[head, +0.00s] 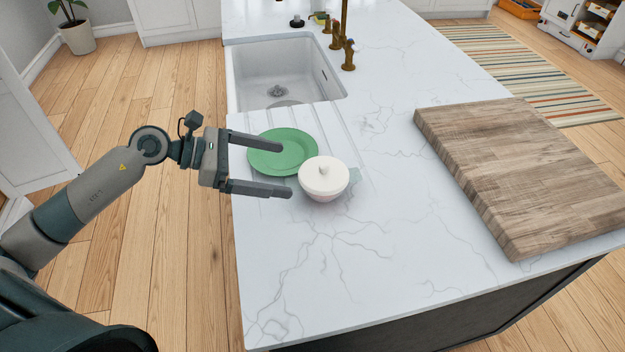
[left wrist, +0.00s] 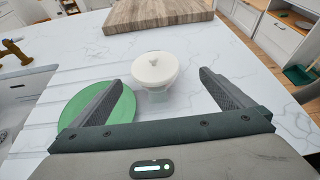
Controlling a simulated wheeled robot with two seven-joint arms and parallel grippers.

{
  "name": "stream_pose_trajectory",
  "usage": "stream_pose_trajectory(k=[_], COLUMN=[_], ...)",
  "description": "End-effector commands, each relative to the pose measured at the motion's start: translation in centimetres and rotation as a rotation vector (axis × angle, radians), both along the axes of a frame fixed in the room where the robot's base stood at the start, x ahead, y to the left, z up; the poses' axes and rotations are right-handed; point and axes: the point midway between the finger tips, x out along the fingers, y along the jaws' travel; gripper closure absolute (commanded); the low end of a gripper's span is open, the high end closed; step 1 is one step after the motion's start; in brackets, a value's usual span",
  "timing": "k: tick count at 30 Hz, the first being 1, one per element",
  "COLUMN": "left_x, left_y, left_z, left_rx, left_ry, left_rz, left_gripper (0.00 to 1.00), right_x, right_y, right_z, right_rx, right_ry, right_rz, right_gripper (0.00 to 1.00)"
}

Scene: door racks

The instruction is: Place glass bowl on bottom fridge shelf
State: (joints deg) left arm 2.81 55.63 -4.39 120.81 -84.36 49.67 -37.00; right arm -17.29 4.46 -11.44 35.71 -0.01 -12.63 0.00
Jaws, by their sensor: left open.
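A white lidded bowl (head: 323,180) with a round knob stands upright on the marble counter, beside the green plate. A pale translucent patch shows at its right side; I cannot tell whether it is part of the bowl. The bowl also shows in the left wrist view (left wrist: 155,70), ahead of the fingers and roughly between them. My left gripper (head: 287,170) is open and empty, its fingers pointing at the bowl from the left, with the near finger close to it. My right gripper is not in view. No fridge shelf shows.
The green plate (head: 270,148) lies under the far finger's side. A thick wooden board (head: 530,170) lies to the right. A sink (head: 275,75) with brass taps (head: 347,50) is behind. The front of the counter (head: 350,270) is clear.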

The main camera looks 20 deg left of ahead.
Motion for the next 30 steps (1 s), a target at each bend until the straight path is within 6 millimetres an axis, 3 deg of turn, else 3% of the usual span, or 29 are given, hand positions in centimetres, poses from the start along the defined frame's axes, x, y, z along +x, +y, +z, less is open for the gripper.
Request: stream_pose_trajectory(k=[6, 18, 23, 30], left_x=[0.1, 0.2, 0.8, 2.7], left_y=[1.0, 0.8, 0.0, -2.9], left_z=[-0.4, -0.4, -0.6, -1.7], left_rx=[-0.012, -0.012, -0.014, -0.015], left_ry=[-0.038, -0.040, -0.040, -0.040], left_rz=[0.023, 0.024, 0.024, 0.024], left_gripper=[0.00, 0.00, 0.00, 0.00], right_x=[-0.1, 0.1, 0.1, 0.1], right_y=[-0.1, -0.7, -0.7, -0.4], right_z=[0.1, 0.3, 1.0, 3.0], right_rx=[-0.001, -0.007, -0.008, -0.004], right_ry=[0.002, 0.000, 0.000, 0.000], right_rz=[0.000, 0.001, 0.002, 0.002], right_gripper=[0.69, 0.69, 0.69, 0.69])
